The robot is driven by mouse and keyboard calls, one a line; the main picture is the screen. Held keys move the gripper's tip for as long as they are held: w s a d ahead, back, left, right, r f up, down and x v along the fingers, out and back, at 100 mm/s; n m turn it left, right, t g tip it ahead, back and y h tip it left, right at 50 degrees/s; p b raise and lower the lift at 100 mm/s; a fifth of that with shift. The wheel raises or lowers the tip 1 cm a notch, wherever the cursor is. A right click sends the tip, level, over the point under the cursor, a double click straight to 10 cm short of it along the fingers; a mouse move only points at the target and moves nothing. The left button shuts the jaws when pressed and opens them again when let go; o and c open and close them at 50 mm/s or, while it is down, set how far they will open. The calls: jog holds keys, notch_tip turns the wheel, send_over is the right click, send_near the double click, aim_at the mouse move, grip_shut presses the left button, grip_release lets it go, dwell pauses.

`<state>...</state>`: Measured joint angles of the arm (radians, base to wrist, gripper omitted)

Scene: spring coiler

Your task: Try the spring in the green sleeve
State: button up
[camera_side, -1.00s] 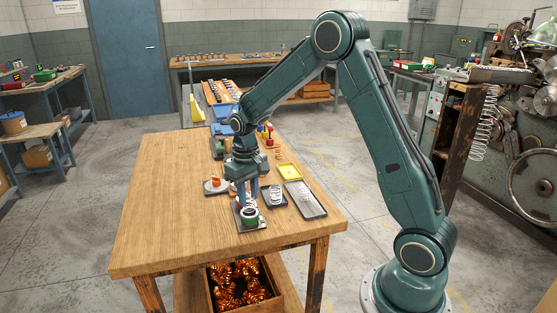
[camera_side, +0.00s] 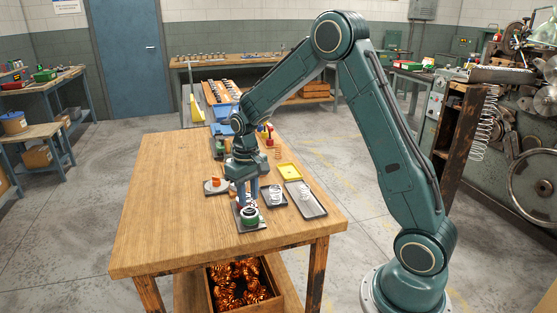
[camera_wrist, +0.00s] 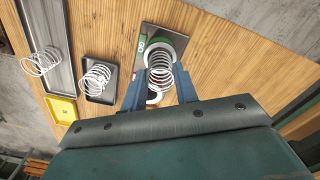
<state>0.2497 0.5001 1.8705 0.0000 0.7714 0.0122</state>
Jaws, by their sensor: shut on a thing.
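The green sleeve (camera_side: 249,215) stands on a small grey plate at the front of the wooden table. In the wrist view the sleeve (camera_wrist: 143,47) shows as a green and white ring on its plate (camera_wrist: 172,42). My gripper (camera_side: 247,195) points down directly over the sleeve. In the wrist view its two blue fingers (camera_wrist: 160,88) are shut on a pale wire spring (camera_wrist: 160,72). The spring's far end overlaps the sleeve's mouth; I cannot tell how far it is inside.
A dark tray with a white spring (camera_side: 274,195) is just right of the sleeve. A longer grey tray (camera_side: 313,208) holds another spring. A yellow tray (camera_side: 289,171) lies behind them. A plate with an orange piece (camera_side: 216,182) is at left. The table's front left is clear.

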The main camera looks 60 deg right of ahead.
aim_at(248, 195)
jog(key=shift+f, duration=1.05)
dwell(1.3)
jog(key=shift+r, duration=0.25)
dwell(0.9)
jog(key=shift+r, duration=2.3)
